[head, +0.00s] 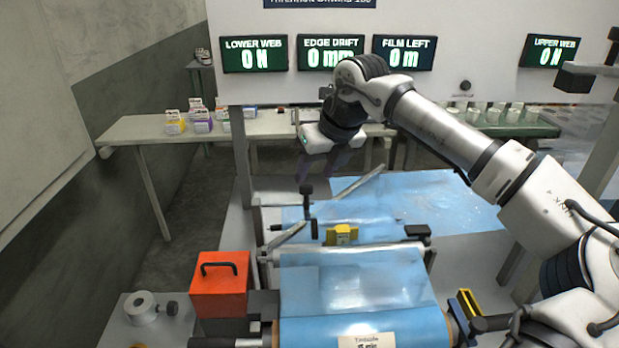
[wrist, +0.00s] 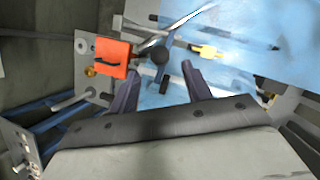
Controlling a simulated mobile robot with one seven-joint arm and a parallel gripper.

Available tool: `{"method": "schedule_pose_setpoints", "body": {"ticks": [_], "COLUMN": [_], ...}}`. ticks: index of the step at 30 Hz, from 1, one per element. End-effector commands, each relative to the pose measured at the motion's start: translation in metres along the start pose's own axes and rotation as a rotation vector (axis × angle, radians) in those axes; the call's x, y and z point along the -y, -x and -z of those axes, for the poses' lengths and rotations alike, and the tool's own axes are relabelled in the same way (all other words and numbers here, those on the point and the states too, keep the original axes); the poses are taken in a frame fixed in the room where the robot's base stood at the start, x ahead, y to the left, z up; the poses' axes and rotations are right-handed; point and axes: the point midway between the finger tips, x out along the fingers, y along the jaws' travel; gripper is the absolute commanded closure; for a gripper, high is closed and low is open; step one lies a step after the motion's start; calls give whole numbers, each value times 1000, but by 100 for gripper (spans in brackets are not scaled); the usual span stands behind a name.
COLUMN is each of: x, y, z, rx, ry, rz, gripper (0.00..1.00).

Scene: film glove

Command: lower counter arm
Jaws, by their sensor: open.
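A slanted metal rod (head: 358,185) rises to the right over the blue film, with a black knob (head: 306,189) on a dark upright near its lower part. I take this to be the counter arm; its pivot is unclear. My gripper (head: 321,172) points down above and slightly right of the knob. In the wrist view my gripper (wrist: 160,70) is open and empty. The black knob (wrist: 161,55) appears between and just beyond the fingertips, and the rod (wrist: 190,20) runs up to the right behind it. How far below the fingers the knob lies is hard to tell.
An orange box (head: 219,285) with a black handle stands at the left front. A yellow block (head: 342,235) sits at the roller behind the film roll (head: 360,325). A bench (head: 150,129) with small boxes stands behind. Readouts (head: 331,53) hang on the wall.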

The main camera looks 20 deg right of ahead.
Motion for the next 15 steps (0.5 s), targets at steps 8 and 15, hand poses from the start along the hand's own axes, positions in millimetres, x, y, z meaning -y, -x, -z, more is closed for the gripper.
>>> {"method": "schedule_pose_setpoints", "body": {"ticks": [8, 15], "x": [0, 0], "y": [-39, -47], "z": [-1, 0], "rx": [0, 1], "ry": [1, 0], "rz": [-1, 0], "gripper": [51, 51]}}
